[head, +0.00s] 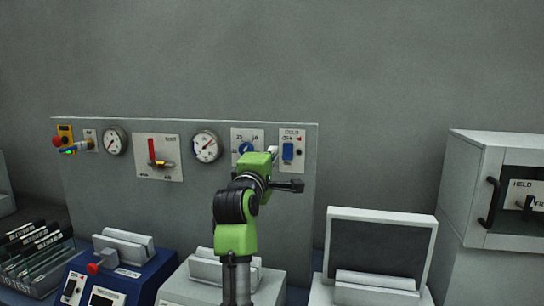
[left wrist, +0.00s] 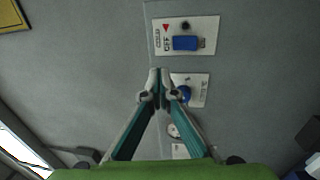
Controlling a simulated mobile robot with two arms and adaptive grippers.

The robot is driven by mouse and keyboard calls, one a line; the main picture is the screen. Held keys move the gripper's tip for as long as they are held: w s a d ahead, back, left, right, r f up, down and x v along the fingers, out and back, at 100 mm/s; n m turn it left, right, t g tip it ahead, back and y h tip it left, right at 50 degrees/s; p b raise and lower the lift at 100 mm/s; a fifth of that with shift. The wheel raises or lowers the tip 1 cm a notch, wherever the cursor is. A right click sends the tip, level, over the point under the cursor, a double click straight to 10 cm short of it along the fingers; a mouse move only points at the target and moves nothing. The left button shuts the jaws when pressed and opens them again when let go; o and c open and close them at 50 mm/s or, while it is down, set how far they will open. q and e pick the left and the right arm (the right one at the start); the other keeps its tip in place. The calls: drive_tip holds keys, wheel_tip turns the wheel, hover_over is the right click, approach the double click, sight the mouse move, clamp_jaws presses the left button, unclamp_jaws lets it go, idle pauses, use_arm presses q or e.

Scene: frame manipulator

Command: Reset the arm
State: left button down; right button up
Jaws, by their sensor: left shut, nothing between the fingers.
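My left arm, green and black, rises in the middle of the head view in front of the grey panel (head: 95,190). Its gripper (head: 273,150) is mostly hidden behind the green wrist, with a pale tip showing near the blue switch (head: 288,151). In the left wrist view the two teal fingers of my left gripper (left wrist: 160,75) meet at the tips, shut and empty. The tips lie in front of the panel beside the blue knob (left wrist: 184,93), below the blue switch (left wrist: 187,43); contact cannot be told. My right gripper is in neither view.
The panel also carries two gauges (head: 206,146), a red lever (head: 152,152) and a red button (head: 58,141). A blue box (head: 135,272), a rack (head: 35,255) and a screen-like stand (head: 378,245) stand below. A white cabinet (head: 462,185) is at right.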

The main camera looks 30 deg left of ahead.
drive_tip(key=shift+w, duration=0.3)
